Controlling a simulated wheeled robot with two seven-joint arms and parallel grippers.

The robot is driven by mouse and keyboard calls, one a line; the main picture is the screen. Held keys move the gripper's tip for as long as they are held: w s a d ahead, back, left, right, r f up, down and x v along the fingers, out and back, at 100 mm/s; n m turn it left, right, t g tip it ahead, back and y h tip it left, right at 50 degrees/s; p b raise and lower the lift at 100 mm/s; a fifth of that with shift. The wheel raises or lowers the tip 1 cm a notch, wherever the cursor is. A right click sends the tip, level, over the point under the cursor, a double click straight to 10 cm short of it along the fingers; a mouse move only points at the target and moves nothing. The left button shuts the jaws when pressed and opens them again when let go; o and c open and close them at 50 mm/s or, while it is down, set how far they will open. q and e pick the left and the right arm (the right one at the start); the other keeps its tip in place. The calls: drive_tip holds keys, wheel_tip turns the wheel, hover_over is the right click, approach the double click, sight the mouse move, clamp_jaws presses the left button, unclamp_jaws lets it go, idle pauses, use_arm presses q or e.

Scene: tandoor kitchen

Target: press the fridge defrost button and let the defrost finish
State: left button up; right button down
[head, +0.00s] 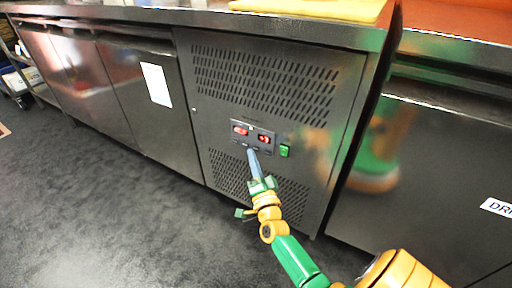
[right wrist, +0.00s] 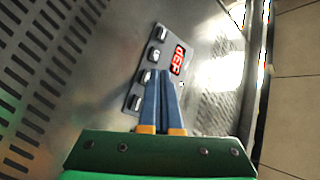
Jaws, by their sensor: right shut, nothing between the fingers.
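The fridge (head: 185,110) is a long steel undercounter unit. Its control panel (head: 252,137) sits on the vented section and has two red displays in the head view. In the right wrist view, the control panel (right wrist: 139,90) shows a row of small grey buttons (right wrist: 153,55) beside a lit red display (right wrist: 178,59) that appears to read "dEF". My right gripper (head: 251,152) is shut and empty, its blue fingertips at the lower edge of the panel by the buttons. The fingers hide part of the panel; I cannot tell if they touch a button. My left gripper is not in view.
A green switch (head: 284,151) is right of the panel. Vent slots (head: 265,82) lie above and below it. A yellow board (head: 320,8) lies on the counter. A white sheet (head: 156,85) is on a fridge door. The dark floor (head: 100,190) at left is clear.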

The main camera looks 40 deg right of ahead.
drive_tip(key=a, duration=0.1)
drive_tip(key=s+a+p, duration=0.1)
drive_tip(key=a, duration=0.1)
drive_tip(key=s+a, duration=0.1)
drive_tip(key=shift+a+p, duration=0.35)
idle(0.8)
